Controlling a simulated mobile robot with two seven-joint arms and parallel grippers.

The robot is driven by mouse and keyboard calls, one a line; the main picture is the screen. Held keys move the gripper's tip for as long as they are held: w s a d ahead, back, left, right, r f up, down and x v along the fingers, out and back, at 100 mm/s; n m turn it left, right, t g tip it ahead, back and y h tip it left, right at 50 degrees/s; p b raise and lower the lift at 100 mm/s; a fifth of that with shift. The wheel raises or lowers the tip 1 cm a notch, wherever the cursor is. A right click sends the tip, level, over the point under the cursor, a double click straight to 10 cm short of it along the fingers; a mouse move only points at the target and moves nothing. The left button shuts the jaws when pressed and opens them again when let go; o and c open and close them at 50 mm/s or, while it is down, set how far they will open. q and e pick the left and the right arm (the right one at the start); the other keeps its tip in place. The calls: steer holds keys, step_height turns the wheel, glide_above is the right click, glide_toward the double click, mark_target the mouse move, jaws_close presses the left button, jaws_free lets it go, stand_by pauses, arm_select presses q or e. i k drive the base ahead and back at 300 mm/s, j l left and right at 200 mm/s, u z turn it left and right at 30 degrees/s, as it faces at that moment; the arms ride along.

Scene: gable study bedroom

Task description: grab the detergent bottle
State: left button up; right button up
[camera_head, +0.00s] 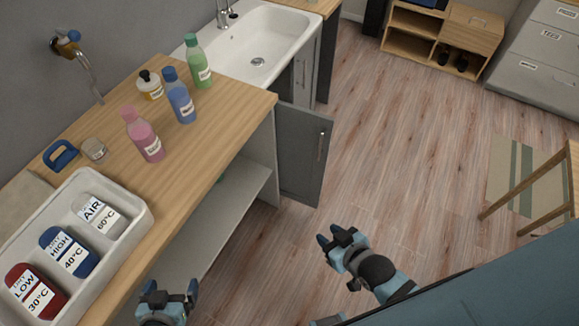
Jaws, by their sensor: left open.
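My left gripper (171,287) is open and empty at the bottom of the view, in front of the counter and well short of the bottles. My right gripper (331,237) is over the floor, right of the open cabinet door, with nothing visible in it; its jaw gap is unclear.
A white tray (140,217) with red, blue and grey labelled pieces lies at the counter's near end. A jar (94,149) and a blue-handled item (61,155) lie beyond it. A grey cabinet door (303,155) stands open into the floor space. A sink (262,38) adjoins the counter.

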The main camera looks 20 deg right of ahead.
mark_target(176, 92)
steer(key=l+u, duration=0.15)
steer(key=u, duration=1.5)
steer(key=l+u, duration=0.35)
steer(key=k+l+u, duration=0.15)
steer(key=l+u, duration=0.25)
steer(key=k+l+u, duration=0.1)
steer(key=u, duration=0.25)
steer(key=k+l+u, duration=0.4)
steer(key=k+l, duration=0.35)
